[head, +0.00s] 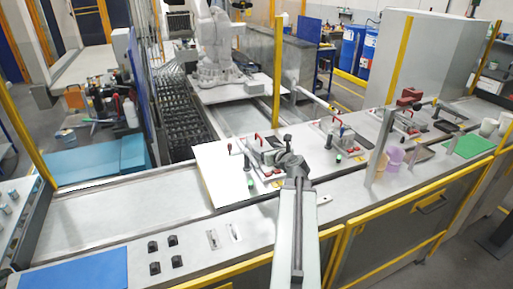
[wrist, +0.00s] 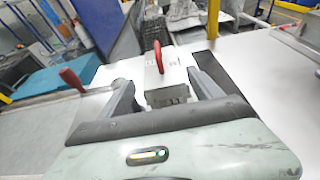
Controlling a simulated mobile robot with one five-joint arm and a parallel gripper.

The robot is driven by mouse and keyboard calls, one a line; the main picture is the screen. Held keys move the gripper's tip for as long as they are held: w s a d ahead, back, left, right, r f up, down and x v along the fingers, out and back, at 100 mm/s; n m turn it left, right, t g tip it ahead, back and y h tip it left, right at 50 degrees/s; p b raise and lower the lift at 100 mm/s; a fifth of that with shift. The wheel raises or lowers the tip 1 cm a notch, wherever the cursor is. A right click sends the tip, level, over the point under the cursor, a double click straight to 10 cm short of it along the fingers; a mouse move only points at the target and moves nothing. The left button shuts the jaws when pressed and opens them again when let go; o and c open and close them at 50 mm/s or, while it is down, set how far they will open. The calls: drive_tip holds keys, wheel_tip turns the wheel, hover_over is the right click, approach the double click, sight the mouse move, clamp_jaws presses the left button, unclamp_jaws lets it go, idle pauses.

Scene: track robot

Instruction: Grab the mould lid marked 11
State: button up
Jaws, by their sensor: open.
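In the wrist view, a pale block-like mould lid (wrist: 164,77) with a red handle (wrist: 159,55) on top stands between the spread fingers of my gripper (wrist: 161,86). Gaps show on both sides, so the fingers do not appear to close on it. Its marking is too small to read, so I cannot tell whether it is 11. In the head view, my gripper (head: 287,142) is over the bench, beside a mould station with a red handle (head: 258,138). The arm hides part of that station.
Another station with red parts (head: 333,125) stands to the right, and a further one (head: 409,97) beyond it. Purple cups (head: 394,158) and a green mat (head: 469,146) are at the right.

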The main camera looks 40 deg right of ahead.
sight(262, 145)
drive_tip(key=shift+d+b+x, duration=0.2)
drive_tip(key=shift+b+x, duration=0.95)
drive_tip(key=shift+x, duration=2.75)
drive_tip(key=shift+s, duration=0.15)
drive_tip(key=shift+c, duration=0.9)
drive_tip(key=shift+a, duration=0.1)
drive_tip(key=c, duration=1.4)
